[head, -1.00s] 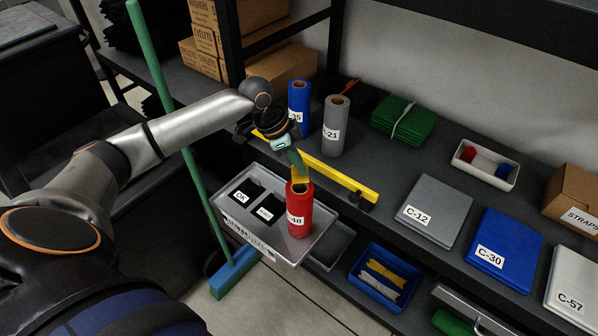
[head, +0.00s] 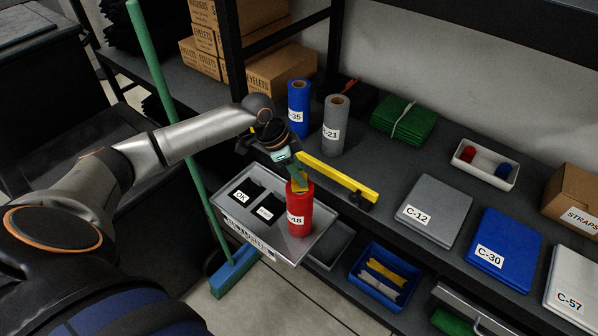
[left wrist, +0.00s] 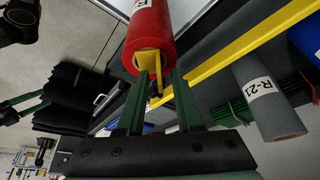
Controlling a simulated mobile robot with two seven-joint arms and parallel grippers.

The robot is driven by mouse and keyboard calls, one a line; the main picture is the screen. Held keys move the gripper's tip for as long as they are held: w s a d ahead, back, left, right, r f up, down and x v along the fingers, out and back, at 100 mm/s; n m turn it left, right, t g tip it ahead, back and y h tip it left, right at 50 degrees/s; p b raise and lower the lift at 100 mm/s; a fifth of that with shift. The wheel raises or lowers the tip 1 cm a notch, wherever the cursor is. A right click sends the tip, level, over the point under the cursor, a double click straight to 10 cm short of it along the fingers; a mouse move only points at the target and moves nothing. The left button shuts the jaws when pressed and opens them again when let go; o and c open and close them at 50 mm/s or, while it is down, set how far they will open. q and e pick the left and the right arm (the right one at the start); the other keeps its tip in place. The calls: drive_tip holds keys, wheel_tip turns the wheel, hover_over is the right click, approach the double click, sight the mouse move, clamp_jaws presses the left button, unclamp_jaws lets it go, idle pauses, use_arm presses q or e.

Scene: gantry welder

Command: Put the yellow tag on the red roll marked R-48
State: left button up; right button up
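The red roll (head: 299,215), its label partly hidden and reading "48", stands upright in the grey tray (head: 262,238). It also shows in the left wrist view (left wrist: 150,30). The yellow tag (left wrist: 153,62) is at the roll's top end, by its core. It shows in the head view just below my fingers (head: 301,182). Whether it hangs on the roll or only touches it, I cannot tell. My left gripper (left wrist: 158,85) is right above the roll, its green fingers apart on either side of the tag with a gap showing.
A yellow bar (head: 338,178) runs along the shelf edge close behind the roll. A blue roll (head: 299,105) and a grey roll (head: 336,128) stand behind it. A blue bin (head: 362,287) below holds yellow and white tags. A green broom (head: 190,160) leans left of the tray.

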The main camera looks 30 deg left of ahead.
use_arm(q)
drive_tip(key=v, duration=1.2)
drive_tip(key=s+d+f+n+t+h, duration=0.2)
drive_tip(key=s+d+f+n+t, duration=0.15)
drive_tip(key=d+f, duration=1.25)
drive_tip(key=s+f+n+t+y, duration=0.1)
drive_tip(key=s+f+n, duration=0.1)
drive_tip(key=s+f, duration=0.3)
drive_tip(key=s+f+n+t+y, duration=0.2)
drive_tip(key=s+f, duration=0.2)
drive_tip(key=s, duration=0.5)
drive_tip(key=shift+d+f, duration=0.35)
drive_tip(key=shift+d, duration=0.15)
drive_tip(key=shift+n, duration=0.25)
